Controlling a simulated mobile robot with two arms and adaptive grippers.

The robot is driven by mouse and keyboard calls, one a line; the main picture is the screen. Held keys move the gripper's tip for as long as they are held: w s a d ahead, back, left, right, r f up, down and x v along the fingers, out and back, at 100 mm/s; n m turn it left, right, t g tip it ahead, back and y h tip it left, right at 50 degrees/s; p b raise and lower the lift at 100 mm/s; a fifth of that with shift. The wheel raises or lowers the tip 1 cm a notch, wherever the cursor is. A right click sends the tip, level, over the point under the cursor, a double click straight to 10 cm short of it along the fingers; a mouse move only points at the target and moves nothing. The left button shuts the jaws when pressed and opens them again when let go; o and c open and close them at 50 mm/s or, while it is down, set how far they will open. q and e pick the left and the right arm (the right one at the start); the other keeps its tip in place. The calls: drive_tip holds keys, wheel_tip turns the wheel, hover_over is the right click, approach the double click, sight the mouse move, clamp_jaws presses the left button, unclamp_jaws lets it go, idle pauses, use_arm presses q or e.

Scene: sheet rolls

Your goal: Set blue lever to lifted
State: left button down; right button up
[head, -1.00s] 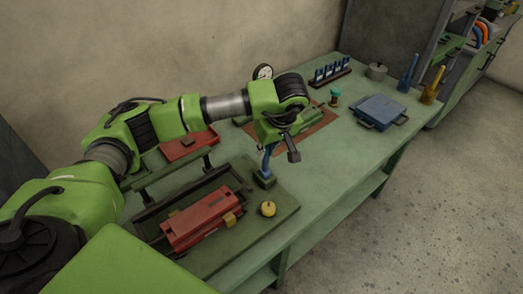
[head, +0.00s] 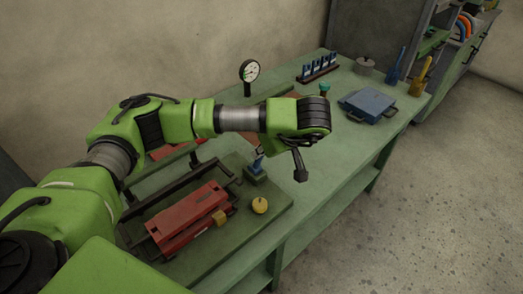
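A small blue lever (head: 258,162) stands on a dark green-blue base (head: 256,176) at the right rear of the green fixture plate. It leans up toward the right, and its upper end is close to or partly behind my arm. My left gripper (head: 300,174) hangs at the end of the green arm, to the right of the lever and apart from it in the picture. Its dark fingers point down and look empty. Whether they are open or shut is unclear. My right gripper is not in view.
A red block (head: 187,220) with a tan latch and a yellow knob (head: 260,205) sit on the plate. A gauge (head: 249,71), a blue box (head: 367,105), and upright blue (head: 397,66) and yellow (head: 421,76) pieces stand farther back. Bench space right of the plate is clear.

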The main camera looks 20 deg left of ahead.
use_arm(q)
drive_tip(key=c, duration=2)
unclamp_jaws()
drive_tip(key=shift+s+d+f, duration=0.15)
drive_tip(key=shift+d+f, duration=0.1)
drive_tip(key=shift+d, duration=0.1)
drive_tip(key=shift+d+r, duration=0.1)
drive_tip(key=shift+r, duration=0.1)
drive_tip(key=v, duration=1.2)
